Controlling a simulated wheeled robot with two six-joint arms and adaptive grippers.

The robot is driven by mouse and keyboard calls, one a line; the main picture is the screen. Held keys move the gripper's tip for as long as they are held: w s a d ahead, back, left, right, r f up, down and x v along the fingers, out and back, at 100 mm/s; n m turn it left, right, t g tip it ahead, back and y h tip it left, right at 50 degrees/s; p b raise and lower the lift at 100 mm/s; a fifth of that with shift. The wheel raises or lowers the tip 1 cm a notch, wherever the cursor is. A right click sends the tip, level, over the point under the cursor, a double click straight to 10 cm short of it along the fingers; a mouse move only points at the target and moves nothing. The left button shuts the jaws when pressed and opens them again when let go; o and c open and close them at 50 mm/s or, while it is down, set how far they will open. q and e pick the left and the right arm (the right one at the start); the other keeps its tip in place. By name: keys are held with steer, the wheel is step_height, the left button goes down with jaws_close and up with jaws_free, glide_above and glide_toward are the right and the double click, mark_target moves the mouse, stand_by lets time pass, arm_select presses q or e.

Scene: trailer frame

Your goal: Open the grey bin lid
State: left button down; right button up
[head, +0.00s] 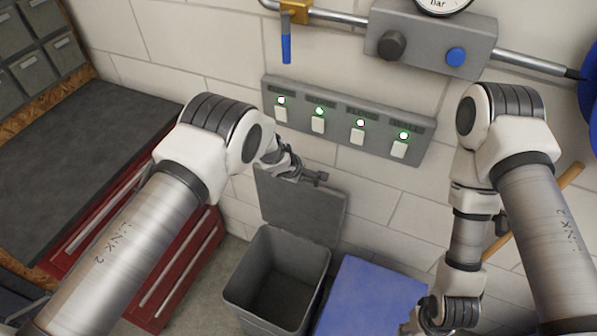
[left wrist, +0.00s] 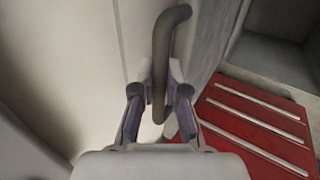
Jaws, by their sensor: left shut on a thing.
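The grey bin (head: 278,280) stands on the floor against the wall with its mouth open and its dark inside showing. Its grey lid (head: 300,208) is raised, standing roughly upright at the back of the bin. My left gripper (head: 305,176) is at the lid's upper edge. In the left wrist view, the fingers of my left gripper (left wrist: 160,92) are shut on a dark bent handle (left wrist: 163,45). My right gripper (head: 425,318) is low at the bottom edge in the head view, over the blue lid's right side; its fingers are not clear.
A blue-lidded bin (head: 365,298) stands right of the grey one. A red drawer cabinet (head: 180,265) with a dark worktop (head: 75,165) is at left. A switch panel (head: 345,122) and a pipe with a gauge are on the wall above.

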arm_select(q)
steer(key=c, duration=1.2)
jaws_free()
steer(key=shift+a, duration=0.1)
steer(key=v, duration=0.7)
steer(key=shift+s+r, duration=0.1)
steer(key=shift+r, duration=0.1)
